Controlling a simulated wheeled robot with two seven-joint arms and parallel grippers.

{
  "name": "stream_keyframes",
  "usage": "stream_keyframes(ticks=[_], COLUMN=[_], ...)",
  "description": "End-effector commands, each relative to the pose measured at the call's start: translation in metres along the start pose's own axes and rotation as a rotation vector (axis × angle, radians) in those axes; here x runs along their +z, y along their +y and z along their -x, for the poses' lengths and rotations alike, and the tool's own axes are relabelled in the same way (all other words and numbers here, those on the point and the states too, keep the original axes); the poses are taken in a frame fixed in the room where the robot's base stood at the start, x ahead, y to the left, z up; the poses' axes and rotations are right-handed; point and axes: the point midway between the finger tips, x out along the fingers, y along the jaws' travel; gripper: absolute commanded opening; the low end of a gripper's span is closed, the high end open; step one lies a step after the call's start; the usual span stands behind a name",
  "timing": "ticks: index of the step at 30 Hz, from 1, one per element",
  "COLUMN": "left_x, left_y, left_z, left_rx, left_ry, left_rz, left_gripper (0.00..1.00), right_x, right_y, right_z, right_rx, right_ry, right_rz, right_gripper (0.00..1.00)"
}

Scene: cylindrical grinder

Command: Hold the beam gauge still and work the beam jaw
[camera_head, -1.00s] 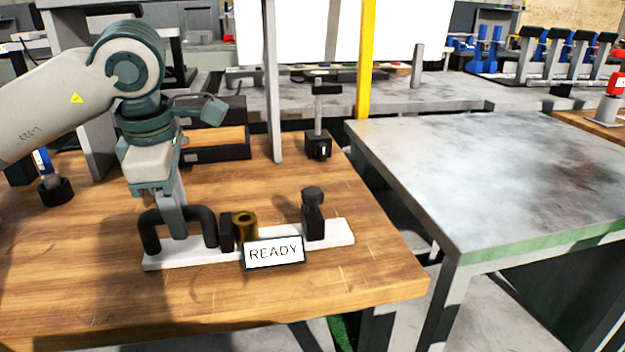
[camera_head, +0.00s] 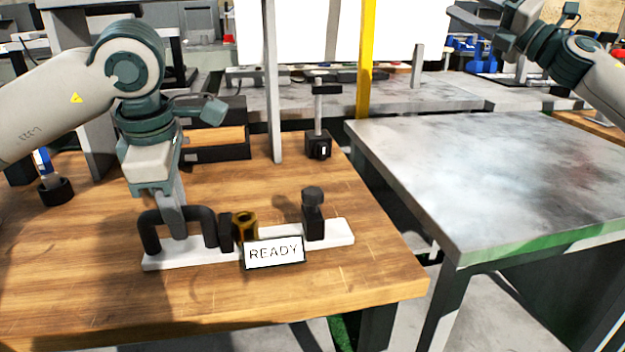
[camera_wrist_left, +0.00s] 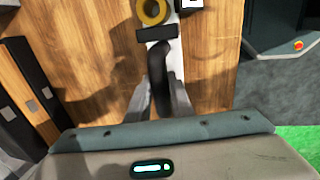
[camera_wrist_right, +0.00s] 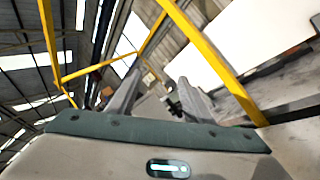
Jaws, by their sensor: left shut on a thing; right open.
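The beam gauge has a white beam (camera_head: 200,256) lying on the wooden bench, with a black arched handle (camera_head: 150,230) at its left end. A brass ring (camera_head: 245,227) sits beside a black block near the middle, and a black jaw with a round knob (camera_head: 313,215) stands toward the right end. A READY sign (camera_head: 274,252) fronts the beam. My left gripper (camera_head: 177,228) is shut on the handle; the left wrist view shows the handle (camera_wrist_left: 160,85) between its fingers. My right gripper (camera_wrist_right: 192,98) is open and empty, raised; its arm shows at the upper right of the head view.
A grey metal table (camera_head: 500,170) stands to the right, across a gap from the wooden bench (camera_head: 330,295). A black post stand (camera_head: 318,145) and a grey upright (camera_head: 272,80) rise behind the gauge. The bench's front right is clear.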

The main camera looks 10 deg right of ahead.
Motion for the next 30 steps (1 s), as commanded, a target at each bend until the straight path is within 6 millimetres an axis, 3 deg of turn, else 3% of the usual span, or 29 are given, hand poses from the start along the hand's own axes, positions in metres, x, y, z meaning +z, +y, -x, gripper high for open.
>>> stream_keyframes(ticks=[3,7,12,18,24,30], left_x=[0.0,0.0,0.0,0.0,0.0,0.0], left_y=[0.0,0.0,0.0,0.0,0.0,0.0], left_z=[0.0,0.0,0.0,0.0,0.0,0.0], left_rx=[0.0,0.0,0.0,0.0,0.0,0.0], left_ry=[-0.001,-0.001,-0.001,-0.001,-0.001,-0.001], left_rz=[-0.001,0.0,0.0,0.0,0.0,0.0], left_gripper=[0.0,0.0,0.0,0.0,0.0,0.0], right_x=[-0.062,-0.13,-0.214,-0.297,-0.357,-0.39], right_y=[0.036,0.069,0.103,0.127,0.136,0.137], right_z=[-0.033,-0.052,-0.06,-0.048,-0.023,0.004], right_rx=[0.079,0.142,0.188,0.186,0.117,-0.025], right_ry=[0.2,0.423,0.713,1.049,1.366,1.647], right_rz=[0.027,0.064,0.133,0.239,0.376,0.543], right_gripper=[0.46,0.46,0.46,0.46,0.46,0.46])
